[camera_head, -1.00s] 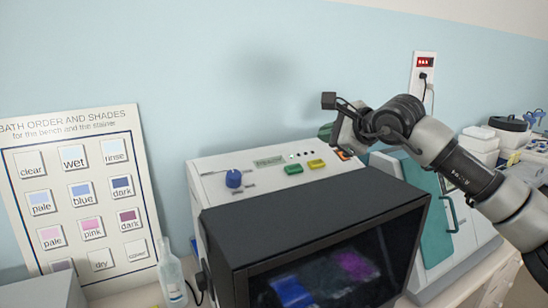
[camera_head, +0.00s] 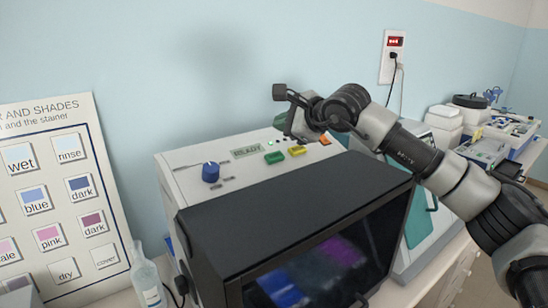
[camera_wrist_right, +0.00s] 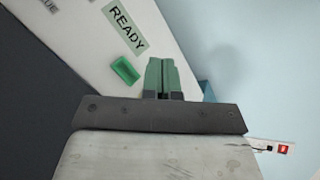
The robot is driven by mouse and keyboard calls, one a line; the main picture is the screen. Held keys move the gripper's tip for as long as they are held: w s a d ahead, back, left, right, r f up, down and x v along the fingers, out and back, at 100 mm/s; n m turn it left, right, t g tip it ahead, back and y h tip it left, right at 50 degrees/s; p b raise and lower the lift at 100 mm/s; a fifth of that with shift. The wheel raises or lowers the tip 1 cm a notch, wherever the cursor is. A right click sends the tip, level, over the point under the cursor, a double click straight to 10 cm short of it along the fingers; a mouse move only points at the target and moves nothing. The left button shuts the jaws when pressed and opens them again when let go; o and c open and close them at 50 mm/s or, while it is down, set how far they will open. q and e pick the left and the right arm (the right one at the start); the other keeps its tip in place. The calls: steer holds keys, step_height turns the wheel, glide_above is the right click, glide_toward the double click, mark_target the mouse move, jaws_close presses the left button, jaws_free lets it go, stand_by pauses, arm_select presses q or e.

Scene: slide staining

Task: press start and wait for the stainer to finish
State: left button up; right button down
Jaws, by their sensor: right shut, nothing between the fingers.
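The stainer (camera_head: 290,205) is a white box with a dark, windowed front hood. On its top panel are a green button (camera_head: 275,157), a yellow button (camera_head: 297,150), an orange-red control (camera_head: 324,140) and a label (camera_head: 246,151). In the wrist view the label (camera_wrist_right: 126,28) reads READY. My right gripper (camera_head: 284,122) is over the back of the panel, behind the buttons. Its green fingers (camera_wrist_right: 161,72) are shut and empty, beside the green button (camera_wrist_right: 125,70) and apart from it in the wrist view. Contact with the panel cannot be told. My left gripper is not in view.
A blue knob (camera_head: 211,172) stands on the panel's left. A clear bottle (camera_head: 147,280) is left of the stainer, before a shade chart (camera_head: 60,200). A wall outlet (camera_head: 394,56) and white boxes (camera_head: 442,122) are to the right. Blue and purple patches show behind the hood window.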

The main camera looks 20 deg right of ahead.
mark_target(275, 157)
steer(key=f, duration=0.2)
steer(key=w+f+b, duration=0.1)
steer(key=f, duration=0.1)
steer(key=shift+w+a+f+b, duration=0.2)
steer(key=shift+f+b, duration=0.1)
steer(key=shift+f, duration=0.05)
steer(key=shift+w+a+f+b, duration=0.15)
steer(key=shift+w+f+b, duration=0.2)
steer(key=shift+f, duration=0.15)
steer(key=shift+s, duration=0.1)
stand_by(1.1)
steer(key=shift+f+b, duration=0.35)
steer(key=shift+b, duration=0.15)
